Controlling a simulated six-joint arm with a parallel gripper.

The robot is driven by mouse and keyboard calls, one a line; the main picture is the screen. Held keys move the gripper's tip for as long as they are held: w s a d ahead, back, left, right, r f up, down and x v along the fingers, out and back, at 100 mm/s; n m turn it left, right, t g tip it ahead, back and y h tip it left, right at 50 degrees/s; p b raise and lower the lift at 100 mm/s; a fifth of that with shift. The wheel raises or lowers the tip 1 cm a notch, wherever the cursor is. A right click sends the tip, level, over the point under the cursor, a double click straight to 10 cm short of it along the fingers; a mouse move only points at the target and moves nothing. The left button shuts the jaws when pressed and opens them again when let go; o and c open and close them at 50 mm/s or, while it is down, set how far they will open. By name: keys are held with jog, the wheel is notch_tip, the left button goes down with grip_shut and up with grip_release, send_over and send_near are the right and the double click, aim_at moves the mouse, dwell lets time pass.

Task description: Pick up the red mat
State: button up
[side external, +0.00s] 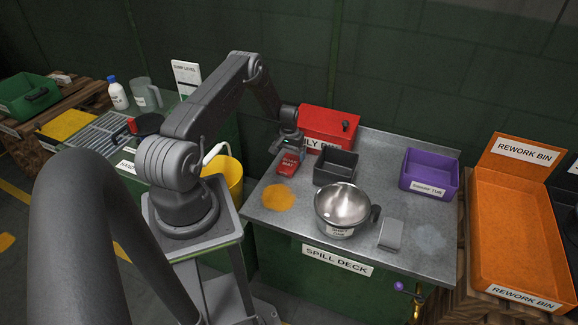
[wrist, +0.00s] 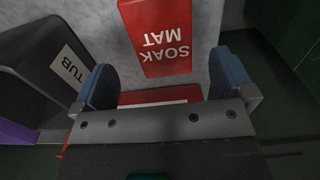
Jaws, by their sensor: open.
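The red mat (side external: 288,163), marked SOAK MAT, lies flat on the left part of the metal deck. In the wrist view the red mat (wrist: 157,30) is at the top centre, its lettering upside down. My gripper (side external: 283,147) is over the deck just behind the mat, in front of a red box. In the wrist view my gripper (wrist: 165,88) has its two blue-grey fingers wide apart, with the mat beyond the fingertips and not between them. The fingers are hard to make out in the side view.
The red box (side external: 327,126) stands close behind my gripper. A black tub (side external: 335,167) is right of the mat, also at left in the wrist view (wrist: 35,60). Orange powder (side external: 278,197), a metal pot (side external: 342,204), a grey block (side external: 391,234) and a purple tub (side external: 430,174) are on the deck.

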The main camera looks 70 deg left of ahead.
aim_at(289, 162)
jog(key=f, duration=0.5)
jog(key=shift+a+f, duration=0.2)
jog(key=shift+f, duration=0.1)
jog(key=c, duration=0.9)
jog(key=shift+r, duration=0.15)
notch_tip(289, 162, up, 4)
jog(key=shift+r, duration=0.1)
jog(key=s+a+r, duration=0.1)
jog(key=s+r, duration=0.1)
jog(key=s, duration=0.1)
jog(key=s+a+r, duration=0.1)
jog(key=s+r, duration=0.1)
jog(key=s, duration=0.2)
jog(key=s+a+r, duration=0.1)
jog(key=s+r, duration=0.1)
jog(key=s, duration=0.2)
jog(key=shift+s+r, duration=0.15)
jog(key=shift+r, duration=0.15)
